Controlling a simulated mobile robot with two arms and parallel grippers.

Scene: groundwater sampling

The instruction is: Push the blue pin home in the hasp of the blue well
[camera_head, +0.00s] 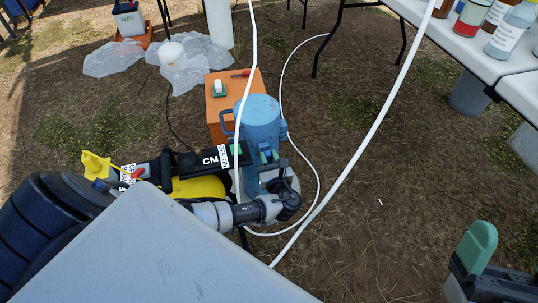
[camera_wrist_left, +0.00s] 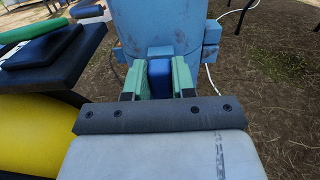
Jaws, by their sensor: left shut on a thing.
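The blue well (camera_head: 258,122) is a blue upright cylinder standing on the ground in the middle of the head view. It fills the top of the left wrist view (camera_wrist_left: 158,25). My left gripper (camera_head: 268,155) is at its near side. In the left wrist view, its green fingers (camera_wrist_left: 157,80) are shut on a dark blue block, the blue pin (camera_wrist_left: 160,76). A lighter blue piece of the hasp (camera_wrist_left: 160,51) shows just behind the pin. The pin's depth in the hasp is hidden. My right gripper (camera_head: 480,258) is at the lower right, away from the well; one green finger shows clearly.
A yellow and black machine (camera_head: 200,187) stands close left of the well. An orange box (camera_head: 217,124) is behind it. White hoses (camera_head: 352,160) loop around the well. A table with bottles (camera_head: 475,52) is at the upper right.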

